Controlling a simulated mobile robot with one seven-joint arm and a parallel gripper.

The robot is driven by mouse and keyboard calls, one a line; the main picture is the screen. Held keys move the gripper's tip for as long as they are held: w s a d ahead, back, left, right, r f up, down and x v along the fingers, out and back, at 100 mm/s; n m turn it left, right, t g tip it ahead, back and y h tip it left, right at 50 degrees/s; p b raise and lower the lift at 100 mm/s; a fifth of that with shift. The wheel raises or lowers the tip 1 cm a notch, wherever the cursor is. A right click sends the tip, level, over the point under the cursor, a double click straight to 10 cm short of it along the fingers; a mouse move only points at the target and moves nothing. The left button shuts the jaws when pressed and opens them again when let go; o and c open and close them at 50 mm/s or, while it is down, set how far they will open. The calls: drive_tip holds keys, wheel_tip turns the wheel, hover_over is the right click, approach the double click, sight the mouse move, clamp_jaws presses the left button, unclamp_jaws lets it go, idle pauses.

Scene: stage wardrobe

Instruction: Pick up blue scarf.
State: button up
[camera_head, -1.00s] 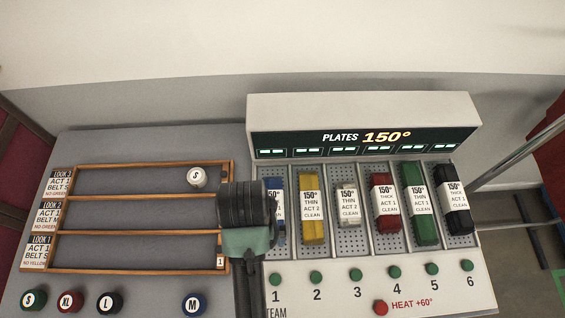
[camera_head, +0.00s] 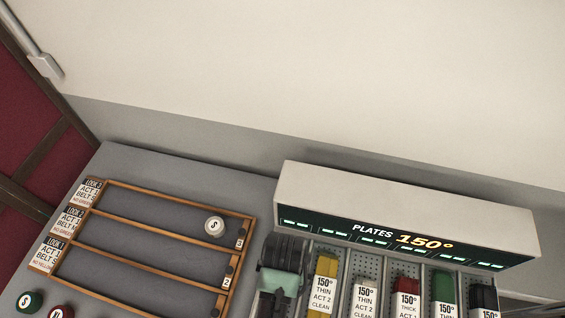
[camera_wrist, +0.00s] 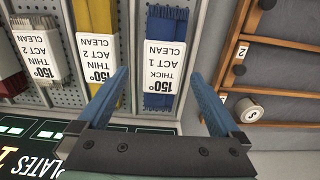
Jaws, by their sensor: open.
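The blue scarf (camera_wrist: 167,27) lies in the first slot of the plate unit, with a white label reading "150° THICK ACT 1 CLEAN" around it. In the wrist view it lies between and beyond my gripper's (camera_wrist: 160,75) two blue fingers. The fingers are spread apart with nothing held between them. In the head view my wrist and gripper (camera_head: 280,285) cover that slot, so the scarf is mostly hidden there. Whether the fingers are level with the scarf or above it, I cannot tell.
A yellow bundle (camera_head: 327,266) lies in the slot beside it, then white (camera_head: 367,275), red, green and black bundles. The plate unit's display box (camera_head: 420,215) rises behind the slots. A wooden-railed rack (camera_head: 160,230) with a round white "S" piece (camera_head: 214,226) stands to the left.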

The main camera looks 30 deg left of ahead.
drive_tip(key=shift+s+a+f+p, duration=0.1)
drive_tip(key=shift+f+p, duration=0.2)
drive_tip(key=shift+f, duration=1.05)
drive_tip(key=shift+s+a+f+p, duration=0.1)
drive_tip(key=shift+f+p, duration=0.15)
drive_tip(key=shift+f, duration=1.1)
drive_tip(key=shift+r, duration=0.1)
drive_tip(key=c, duration=1.5)
